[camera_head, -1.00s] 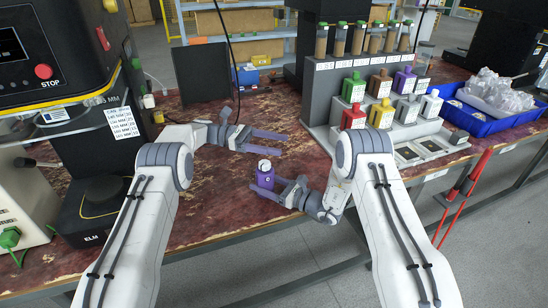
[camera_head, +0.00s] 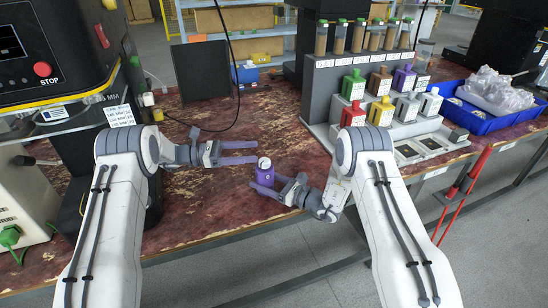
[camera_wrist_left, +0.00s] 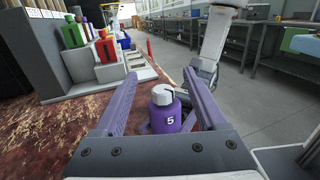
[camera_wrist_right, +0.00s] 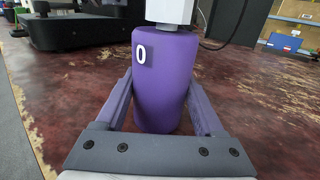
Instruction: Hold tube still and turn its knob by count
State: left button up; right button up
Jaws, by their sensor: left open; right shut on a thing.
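The purple tube (camera_head: 265,177) stands upright near the front edge of the table, with a white knob (camera_head: 264,162) on top. My right gripper (camera_head: 267,184) is shut on the tube's body from the front right. In the right wrist view the tube (camera_wrist_right: 165,85) sits between both fingers and shows a 0. My left gripper (camera_head: 257,152) is open, behind and left of the knob, with its fingers pointing right. In the left wrist view the knob (camera_wrist_left: 162,94), with a dark mark on it, shows between the open fingers; the tube shows a 5.
A grey rack (camera_head: 322,100) with coloured containers and capped tubes stands at the back right, beside a blue tray (camera_head: 482,122). A dark machine with a STOP button (camera_head: 42,69) stands left. The table (camera_head: 225,205) around the tube is clear.

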aim_at(265, 163)
pick_arm(q)
jog(key=s+a+f+n+t, duration=0.2)
jog(key=a+f+t, duration=0.1)
jog(key=a, duration=0.1)
jog(key=w+d, duration=0.2)
jog(key=d, duration=1)
jog(key=shift+w+f+y, duration=0.2)
jog(key=shift+w+y, duration=0.1)
jog(key=shift+y, duration=0.1)
grip_shut()
